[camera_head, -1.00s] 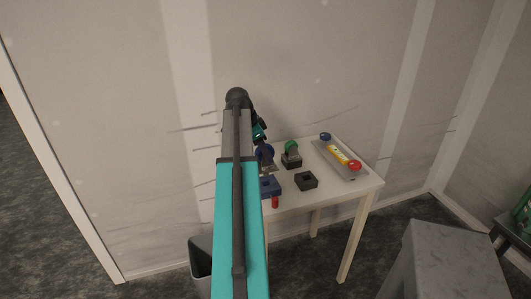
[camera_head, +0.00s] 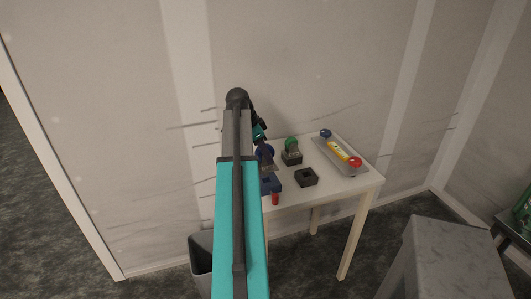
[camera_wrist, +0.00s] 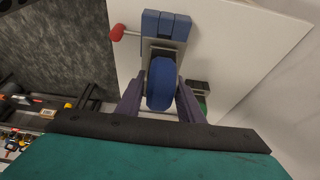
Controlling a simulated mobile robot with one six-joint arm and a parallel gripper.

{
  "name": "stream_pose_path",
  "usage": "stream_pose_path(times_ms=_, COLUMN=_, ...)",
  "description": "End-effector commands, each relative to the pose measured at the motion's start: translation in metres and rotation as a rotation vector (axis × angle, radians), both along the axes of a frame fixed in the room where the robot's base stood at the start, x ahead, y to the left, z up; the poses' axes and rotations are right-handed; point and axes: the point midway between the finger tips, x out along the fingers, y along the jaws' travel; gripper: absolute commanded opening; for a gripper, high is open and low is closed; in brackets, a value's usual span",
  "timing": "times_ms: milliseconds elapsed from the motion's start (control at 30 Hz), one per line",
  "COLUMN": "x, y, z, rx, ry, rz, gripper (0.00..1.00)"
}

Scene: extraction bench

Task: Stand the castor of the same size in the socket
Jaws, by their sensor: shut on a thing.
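My gripper (camera_wrist: 160,104) is shut on a blue castor (camera_wrist: 161,84), with one finger on each side of its wheel. The castor's grey metal fork and plate point away from my gripper toward the blue socket block (camera_wrist: 165,24). In the head view the blue castor (camera_head: 265,151) shows just behind the blue block (camera_head: 271,184), partly hidden by my arm. Whether its lower end touches the block or is in its opening I cannot tell. A red-ended part (camera_head: 275,199) sticks out at the block's front.
A green castor (camera_head: 291,143) stands in a dark block (camera_head: 291,158). A black block with a square opening (camera_head: 306,177) is in front of it. A grey tray (camera_head: 350,171) at the right holds a blue, a yellow and a red item. A bin (camera_head: 201,255) stands below the table.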

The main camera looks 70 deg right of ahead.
Motion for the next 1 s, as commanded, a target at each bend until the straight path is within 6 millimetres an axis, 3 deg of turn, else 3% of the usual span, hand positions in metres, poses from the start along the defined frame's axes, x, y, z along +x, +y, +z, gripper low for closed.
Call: stream_pose_path(times_ms=1000, x=0.0, y=0.0, z=-0.016, rx=-0.002, ry=0.0, rz=-0.001, gripper=0.0)
